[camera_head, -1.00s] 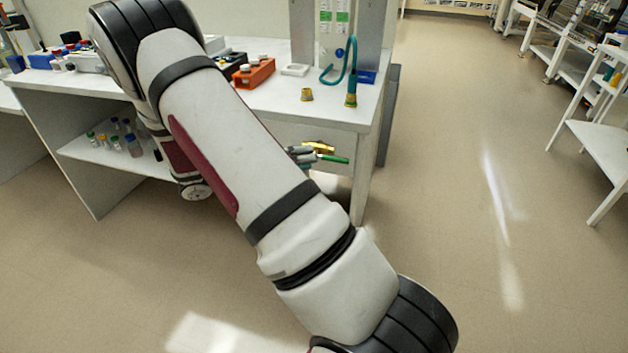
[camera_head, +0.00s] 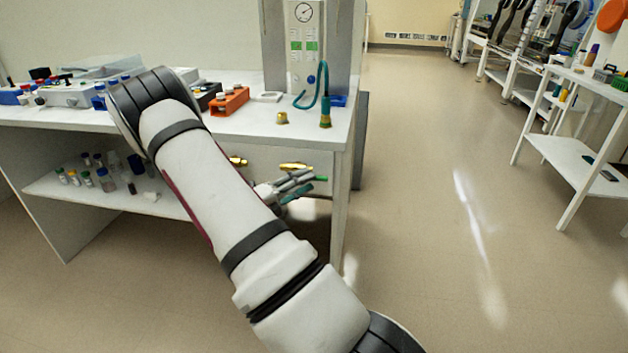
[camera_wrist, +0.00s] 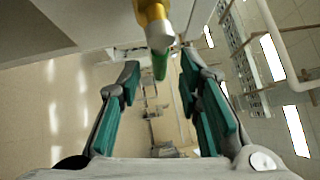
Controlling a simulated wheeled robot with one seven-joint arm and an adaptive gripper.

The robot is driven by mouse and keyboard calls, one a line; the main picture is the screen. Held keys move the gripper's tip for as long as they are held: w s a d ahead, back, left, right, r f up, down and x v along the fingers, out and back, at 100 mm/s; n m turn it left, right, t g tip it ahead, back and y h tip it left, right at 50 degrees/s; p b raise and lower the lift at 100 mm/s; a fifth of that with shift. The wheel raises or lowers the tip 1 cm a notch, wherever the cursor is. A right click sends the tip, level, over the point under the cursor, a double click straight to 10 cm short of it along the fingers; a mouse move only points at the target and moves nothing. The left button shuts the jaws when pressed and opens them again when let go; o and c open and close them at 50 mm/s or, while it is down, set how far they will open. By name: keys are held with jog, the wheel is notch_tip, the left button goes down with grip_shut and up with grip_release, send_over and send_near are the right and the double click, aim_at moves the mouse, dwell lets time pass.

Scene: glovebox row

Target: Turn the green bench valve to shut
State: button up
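The green bench valve shows in the wrist view as a brass body (camera_wrist: 152,12) with a pale collar and a green handle (camera_wrist: 160,66). In the head view its brass body (camera_head: 297,166) is on the bench front near the right leg, with the green handle tip (camera_head: 321,178) pointing right. My gripper (camera_wrist: 160,74) is open, with teal-padded fingers on either side of the handle's line. The handle end appears between or just beyond the fingertips; contact cannot be told. In the head view my gripper (camera_head: 292,184) is just below the brass body, and my arm hides part of the bench.
Another brass fitting (camera_head: 237,160) is on the bench front to the left. The bench top (camera_head: 262,122) holds an orange rack (camera_head: 230,101), a teal hose (camera_head: 324,100) and a gauge panel (camera_head: 304,50). A white shelf cart (camera_head: 572,165) stands right. The floor between is clear.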

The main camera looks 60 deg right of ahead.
jog(key=shift+x, duration=1.85)
grip_shut()
